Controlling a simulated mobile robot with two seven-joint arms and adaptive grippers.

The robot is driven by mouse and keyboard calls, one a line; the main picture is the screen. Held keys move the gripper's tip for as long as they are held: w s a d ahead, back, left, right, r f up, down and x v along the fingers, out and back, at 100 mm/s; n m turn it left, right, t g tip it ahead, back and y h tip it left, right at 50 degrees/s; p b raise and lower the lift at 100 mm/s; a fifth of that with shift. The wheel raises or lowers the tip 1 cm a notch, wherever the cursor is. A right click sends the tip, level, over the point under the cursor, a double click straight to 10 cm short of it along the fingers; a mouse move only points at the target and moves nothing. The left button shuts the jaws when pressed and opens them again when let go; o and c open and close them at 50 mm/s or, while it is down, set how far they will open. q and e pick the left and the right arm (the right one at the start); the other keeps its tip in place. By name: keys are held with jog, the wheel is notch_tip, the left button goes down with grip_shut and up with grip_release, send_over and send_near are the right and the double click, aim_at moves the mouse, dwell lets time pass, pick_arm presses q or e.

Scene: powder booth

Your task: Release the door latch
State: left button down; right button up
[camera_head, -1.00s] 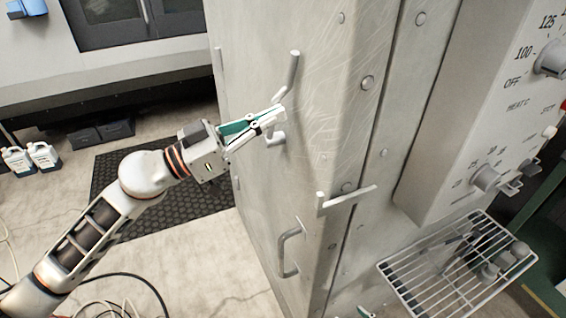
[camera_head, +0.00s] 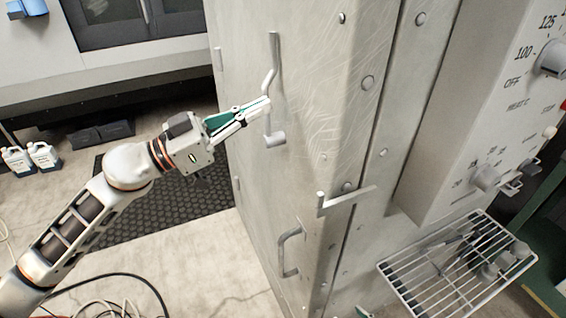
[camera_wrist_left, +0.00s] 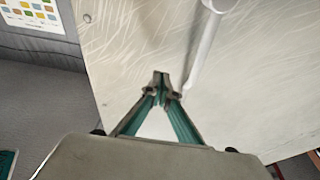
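The door latch (camera_head: 273,62) is a grey cranked lever on the face of the large grey metal cabinet. Its upper end stands nearly upright, and its round hub (camera_head: 275,139) is at the lower end. My left gripper (camera_head: 266,104) is at the lever's lower stretch, fingertips together. In the left wrist view the gripper's tips (camera_wrist_left: 166,84) meet just left of the lever (camera_wrist_left: 203,45), beside it rather than around it; contact is unclear. A small pale and teal piece at the bottom edge of the head view may be my right gripper (camera_head: 364,312).
A D-shaped pull handle (camera_head: 286,250) and a bar bracket (camera_head: 345,198) stick out lower on the cabinet. A wire shelf (camera_head: 455,270) and a control box (camera_head: 480,110) are on the right. A black mat (camera_head: 165,210) lies on the open floor at left.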

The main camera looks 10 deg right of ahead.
pick_arm(q)
jog(key=s+a, duration=0.4)
jog(key=a, duration=0.3)
dwell(0.4)
dwell(0.3)
